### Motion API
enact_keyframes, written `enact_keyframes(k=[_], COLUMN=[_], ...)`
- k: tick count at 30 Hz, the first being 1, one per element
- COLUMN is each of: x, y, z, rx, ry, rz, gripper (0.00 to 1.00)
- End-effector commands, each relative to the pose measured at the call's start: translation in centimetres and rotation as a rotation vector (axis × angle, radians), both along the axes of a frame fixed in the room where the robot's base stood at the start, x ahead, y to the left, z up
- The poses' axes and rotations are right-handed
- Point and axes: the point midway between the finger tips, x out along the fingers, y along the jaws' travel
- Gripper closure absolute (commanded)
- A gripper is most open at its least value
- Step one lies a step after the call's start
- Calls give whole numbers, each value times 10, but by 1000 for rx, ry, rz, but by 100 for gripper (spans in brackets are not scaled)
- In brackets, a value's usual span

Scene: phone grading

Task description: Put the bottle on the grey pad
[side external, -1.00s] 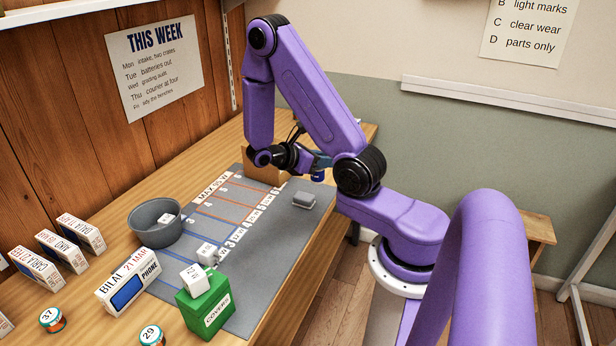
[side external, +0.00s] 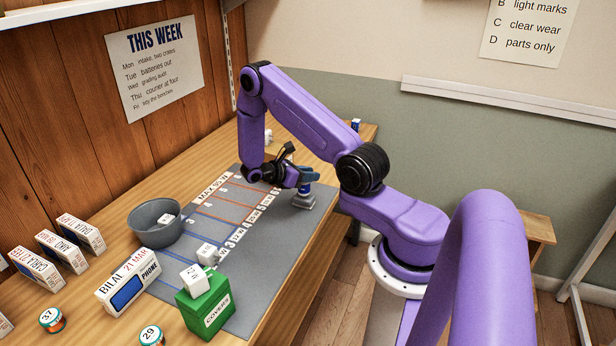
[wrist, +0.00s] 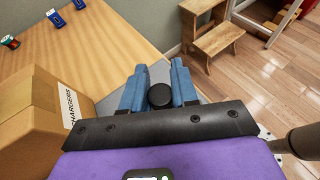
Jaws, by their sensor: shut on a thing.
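My gripper (side external: 303,180) has blue fingers that point down over the far right part of the work mat. In the wrist view its fingers (wrist: 158,90) are shut on the bottle, whose round black cap (wrist: 160,95) shows between them. In the side view a small dark blue part of the bottle (side external: 304,189) shows under the fingers, directly above the grey pad (side external: 304,202). I cannot tell whether the bottle touches the pad. Most of the bottle is hidden by the fingers.
The grey mat (side external: 260,250) has numbered lines. A grey bowl (side external: 148,232), a phone box (side external: 130,284) and a green covers box (side external: 205,305) stand nearer the camera. A cardboard chargers box (wrist: 35,115) is beside my gripper in the wrist view.

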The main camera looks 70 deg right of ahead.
Motion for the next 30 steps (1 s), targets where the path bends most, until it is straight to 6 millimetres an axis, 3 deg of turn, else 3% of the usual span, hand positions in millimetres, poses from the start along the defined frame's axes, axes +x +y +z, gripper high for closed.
enact_keyframes(k=[15, 16, 18, 30], x=[0, 0, 0, 2], y=[0, 0, 0, 2], z=[-11, -11, -11, -6], rx=[-1, -1, -1, -1], ry=[-1, -1, -1, -3], rz=[1, 1, 1, 2], gripper=[100, 65, 46, 46])
